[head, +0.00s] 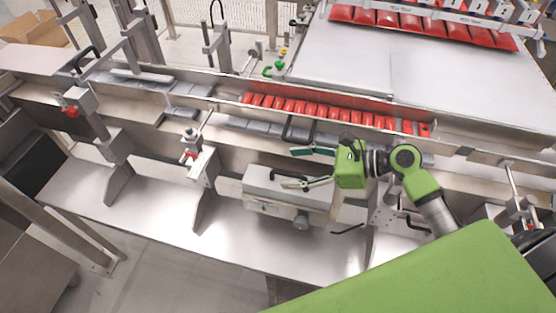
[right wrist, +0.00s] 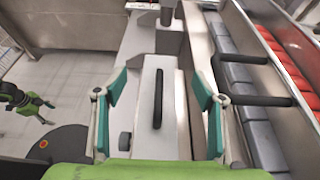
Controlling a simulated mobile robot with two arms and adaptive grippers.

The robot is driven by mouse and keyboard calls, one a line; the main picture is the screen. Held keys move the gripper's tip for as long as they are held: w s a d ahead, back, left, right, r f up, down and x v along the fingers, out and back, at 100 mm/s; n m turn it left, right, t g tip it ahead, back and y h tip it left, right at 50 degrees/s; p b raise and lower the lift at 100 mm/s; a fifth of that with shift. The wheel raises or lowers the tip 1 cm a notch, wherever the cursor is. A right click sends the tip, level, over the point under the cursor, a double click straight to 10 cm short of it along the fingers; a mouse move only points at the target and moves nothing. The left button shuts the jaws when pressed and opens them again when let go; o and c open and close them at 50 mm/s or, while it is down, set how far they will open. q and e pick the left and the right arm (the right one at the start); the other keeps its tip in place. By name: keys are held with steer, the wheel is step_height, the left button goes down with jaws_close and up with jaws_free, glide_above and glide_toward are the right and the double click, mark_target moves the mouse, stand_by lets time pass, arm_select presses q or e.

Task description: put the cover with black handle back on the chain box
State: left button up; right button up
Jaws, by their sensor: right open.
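A grey metal cover with a black bar handle (right wrist: 158,98) shows in the right wrist view, between my right gripper's fingers. In the head view a grey metal box (head: 262,187) stands on the machine's front ledge, below the conveyor. I cannot tell where cover and chain box part. My right gripper (head: 290,168) is open over this box; its teal fingertips (right wrist: 160,84) stand apart on both sides of the handle, apparently without touching it. A green and black arm part, likely my left gripper (right wrist: 35,103), shows small at the wrist view's left edge.
Red packs (head: 320,111) stand in a row in the conveyor channel behind the box. A black U-shaped bar (right wrist: 250,100) juts out beside my right gripper. A bracket with a red knob (head: 200,160) stands left of the box. The front ledge (head: 150,205) has bare room.

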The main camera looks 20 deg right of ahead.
steer(key=p+v, duration=0.2)
steer(key=v, duration=0.3)
steer(key=shift+s+d, duration=0.15)
stand_by(0.4)
